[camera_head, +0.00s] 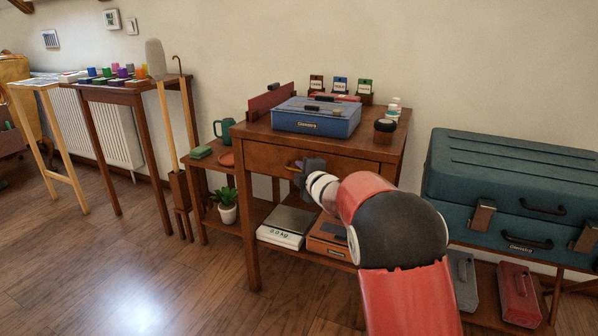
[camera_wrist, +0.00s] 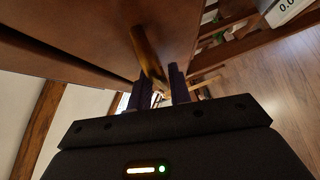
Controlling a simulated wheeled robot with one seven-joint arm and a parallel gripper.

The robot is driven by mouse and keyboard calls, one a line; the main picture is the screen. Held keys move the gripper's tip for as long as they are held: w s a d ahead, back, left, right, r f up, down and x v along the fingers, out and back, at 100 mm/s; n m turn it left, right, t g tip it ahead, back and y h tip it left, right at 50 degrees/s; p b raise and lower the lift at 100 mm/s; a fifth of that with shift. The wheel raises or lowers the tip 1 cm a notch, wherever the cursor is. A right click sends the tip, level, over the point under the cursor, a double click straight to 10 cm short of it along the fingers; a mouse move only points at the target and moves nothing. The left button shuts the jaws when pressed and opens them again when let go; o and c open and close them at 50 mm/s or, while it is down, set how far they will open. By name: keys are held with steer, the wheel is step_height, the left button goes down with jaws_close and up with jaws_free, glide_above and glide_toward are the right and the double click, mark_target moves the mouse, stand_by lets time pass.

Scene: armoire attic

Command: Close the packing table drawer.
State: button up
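The packing table (camera_head: 253,215) is a brown wooden table at the centre of the head view. Its drawer front (camera_head: 262,157) sits just under the tabletop and looks nearly flush with the frame; I cannot tell how far out it stands. A brass handle (camera_wrist: 148,58) is on the drawer face in the wrist view, and part of it shows in the head view (camera_head: 290,166). My gripper (camera_wrist: 154,88) is at the handle, with its dark fingers apart on either side of the handle's near end. A gap shows between the fingers.
A blue toolbox (camera_head: 318,118) and small jars stand on the tabletop. A scale (camera_head: 286,228) and an orange case (camera_head: 330,238) are on the lower shelf. A potted plant (camera_head: 227,207) stands left, and teal cases (camera_head: 508,185) stand right. The floor at front left is clear.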

steer(key=v, duration=0.6)
steer(key=shift+s+b, duration=0.4)
steer(key=shift+s, duration=0.05)
steer(key=s+d+r+m+g+h+p, duration=0.1)
steer(key=s+d+r+m+h, duration=0.2)
steer(key=s+d+m, duration=0.35)
steer(key=s+d+r+m+g+h+p, duration=0.1)
steer(key=s+d+r+m+h+p, duration=0.15)
steer(key=s+d+m, duration=0.4)
steer(key=s+d+f+m+g, duration=0.1)
steer(key=s+m+g, duration=0.1)
steer(key=s, duration=0.8)
steer(key=s+d+f+m+g+h+p, duration=0.1)
steer(key=s+f+m+g, duration=0.1)
steer(key=s, duration=0.8)
steer(key=s+d+f+m+g, duration=0.1)
steer(key=s+d+m+g, duration=0.1)
steer(key=s, duration=0.8)
steer(key=shift+s+f+m+g+h, duration=0.3)
steer(key=shift+m+g, duration=0.2)
steer(key=shift+m, duration=0.7)
